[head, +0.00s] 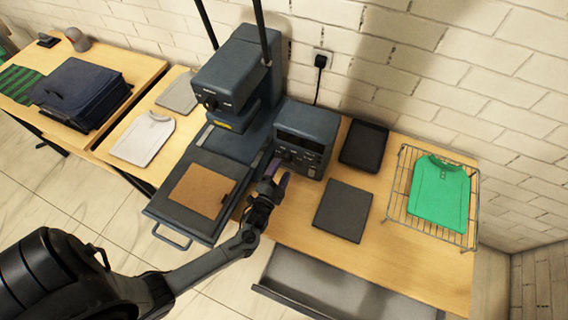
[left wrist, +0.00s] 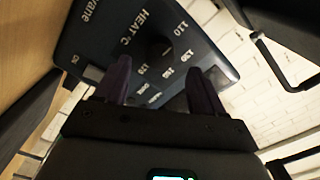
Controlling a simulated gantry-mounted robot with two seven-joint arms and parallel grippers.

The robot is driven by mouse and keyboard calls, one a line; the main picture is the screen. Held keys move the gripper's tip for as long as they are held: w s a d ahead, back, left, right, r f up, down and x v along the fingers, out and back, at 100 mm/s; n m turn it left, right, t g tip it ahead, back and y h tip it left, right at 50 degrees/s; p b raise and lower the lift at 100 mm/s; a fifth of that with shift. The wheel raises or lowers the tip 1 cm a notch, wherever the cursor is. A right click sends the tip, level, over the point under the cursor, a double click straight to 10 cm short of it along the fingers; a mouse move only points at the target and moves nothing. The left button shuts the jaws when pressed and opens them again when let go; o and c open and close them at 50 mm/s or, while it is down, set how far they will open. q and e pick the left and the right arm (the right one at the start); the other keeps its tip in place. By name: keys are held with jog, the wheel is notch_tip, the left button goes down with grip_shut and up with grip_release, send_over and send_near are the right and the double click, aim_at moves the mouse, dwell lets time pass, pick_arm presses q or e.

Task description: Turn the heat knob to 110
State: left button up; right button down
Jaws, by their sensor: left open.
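The dark control box (head: 308,125) stands on the wooden table beside the heat press (head: 238,80). Its front panel fills the upper part of the left wrist view, tilted, with "HEAT °C" lettering (left wrist: 131,27) and a ring of numbers including 110. The heat knob (left wrist: 158,46) is a dark round shape within that ring, hard to tell from the panel; its pointer direction cannot be read. My left gripper (head: 278,172) is at the lower left front of the box. Its two purple-tipped fingers (left wrist: 162,75) are apart, close to the knob, with nothing visibly clamped between them.
A brown square pad (head: 201,190) lies on the press's lower plate. A dark tray (head: 363,145) and a dark flat pad (head: 343,211) lie right of the box. A wire basket (head: 398,208) holds a green shirt (head: 440,193). An open drawer (head: 340,290) juts out in front.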

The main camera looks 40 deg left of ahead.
pick_arm(q)
jog(key=v, duration=0.6)
jog(key=shift+s, duration=0.1)
